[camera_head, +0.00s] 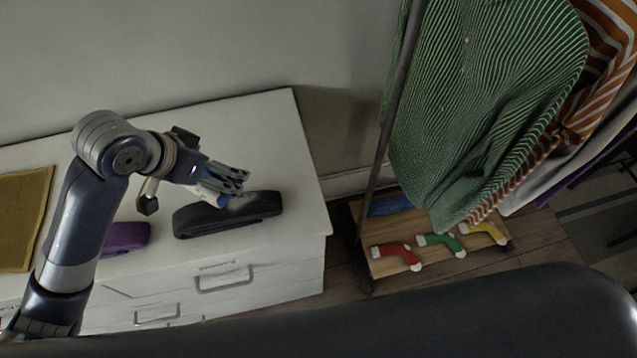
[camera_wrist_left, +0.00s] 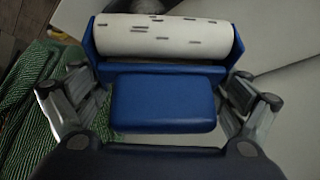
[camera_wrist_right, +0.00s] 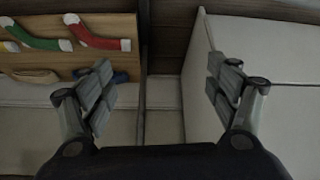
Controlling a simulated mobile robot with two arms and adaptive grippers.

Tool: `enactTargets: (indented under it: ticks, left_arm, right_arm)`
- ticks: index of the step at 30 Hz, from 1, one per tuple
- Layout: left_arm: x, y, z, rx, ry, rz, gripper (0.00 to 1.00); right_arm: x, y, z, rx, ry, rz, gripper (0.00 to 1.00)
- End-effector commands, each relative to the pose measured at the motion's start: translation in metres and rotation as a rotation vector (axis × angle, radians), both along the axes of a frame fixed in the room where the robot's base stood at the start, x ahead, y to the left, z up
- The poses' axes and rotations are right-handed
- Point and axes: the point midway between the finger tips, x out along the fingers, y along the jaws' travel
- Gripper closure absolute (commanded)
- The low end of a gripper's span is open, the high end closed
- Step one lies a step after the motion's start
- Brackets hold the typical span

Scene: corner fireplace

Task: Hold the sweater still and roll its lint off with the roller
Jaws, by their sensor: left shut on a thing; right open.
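A green striped knit garment (camera_head: 480,100), seemingly the sweater, hangs at the right with a few pale specks on it. Its green stripes also show at the left of the left wrist view (camera_wrist_left: 38,95). My left gripper (camera_head: 238,180) is shut on the blue handle (camera_wrist_left: 165,102) of the lint roller (camera_head: 208,190). The white roll (camera_wrist_left: 165,38) carries several dark specks. The roller is just above or at a black folded item with a grey fuzzy patch (camera_head: 190,222); contact is unclear. My right gripper (camera_wrist_right: 165,90) is open and empty, away from the garment; the head view does not show it.
The white dresser (camera_head: 275,125) also bears a purple folded item (camera_head: 125,238) and a mustard cloth (camera_head: 22,215). A dark rack post (camera_head: 385,130) stands beside it. Red (camera_head: 395,255), green (camera_head: 438,242) and yellow socks (camera_head: 488,231) lie on the rack's wooden shelf (camera_head: 395,223).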

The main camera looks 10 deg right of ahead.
Motion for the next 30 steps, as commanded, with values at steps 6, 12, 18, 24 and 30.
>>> enactTargets:
  ticks: [6,12,18,24,30]
  left_arm:
    - [0.0,0.0,0.0,-0.001,-0.001,0.0,0.47]
    - [0.0,0.0,0.0,-0.001,-0.001,0.0,0.47]
    - [0.0,0.0,0.0,-0.001,-0.001,0.0,0.47]
    - [0.0,0.0,0.0,-0.001,-0.001,0.0,0.47]
    - [0.0,0.0,0.0,-0.001,-0.001,0.0,0.47]
  right_arm:
    - [0.117,0.01,0.066,0.137,-0.33,0.048,0.18]
    - [0.197,0.033,0.152,0.332,-0.608,0.147,0.18]
    - [0.243,0.065,0.258,0.608,-0.841,0.335,0.18]
    - [0.241,0.099,0.36,0.925,-0.946,0.646,0.18]
    - [0.234,0.152,0.391,0.985,-0.827,1.059,0.18]
